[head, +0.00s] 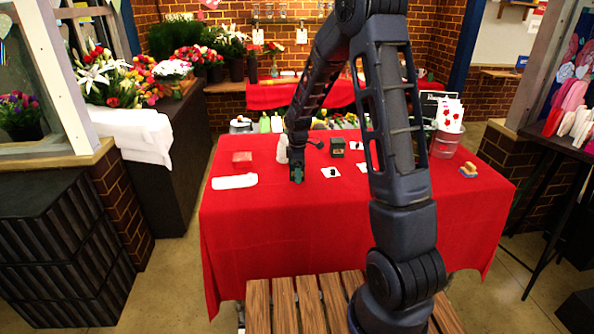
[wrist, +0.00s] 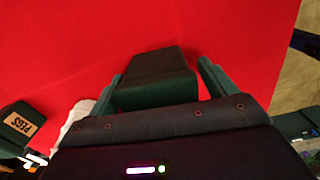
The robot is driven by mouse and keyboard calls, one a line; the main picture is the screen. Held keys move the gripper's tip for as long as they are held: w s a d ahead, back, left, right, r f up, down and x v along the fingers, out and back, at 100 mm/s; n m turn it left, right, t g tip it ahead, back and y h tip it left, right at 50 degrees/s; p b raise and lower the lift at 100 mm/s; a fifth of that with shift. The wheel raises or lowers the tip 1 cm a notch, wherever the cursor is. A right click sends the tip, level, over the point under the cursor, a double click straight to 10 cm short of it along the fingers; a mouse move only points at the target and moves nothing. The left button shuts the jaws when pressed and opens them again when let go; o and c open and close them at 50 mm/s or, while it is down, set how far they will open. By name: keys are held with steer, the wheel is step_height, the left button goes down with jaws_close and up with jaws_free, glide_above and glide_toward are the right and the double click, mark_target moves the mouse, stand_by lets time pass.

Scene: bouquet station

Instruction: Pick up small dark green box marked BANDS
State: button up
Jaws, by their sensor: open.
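A small dark green box (wrist: 155,77) stands on the red cloth in the wrist view, between the two fingers of my gripper (wrist: 162,80). The fingers are open, one on each side of it. No marking shows on the faces I see, so I cannot read BANDS. Its near end is hidden behind the gripper body. In the head view my gripper (head: 297,176) is low over the table's front left part, and the box cannot be told apart from the fingers there.
Another dark box marked PEGS (wrist: 20,124) lies at the left of the wrist view. The front of the table is clear.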

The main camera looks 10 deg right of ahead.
steer(key=c, duration=1.1)
steer(key=shift+c, duration=0.2)
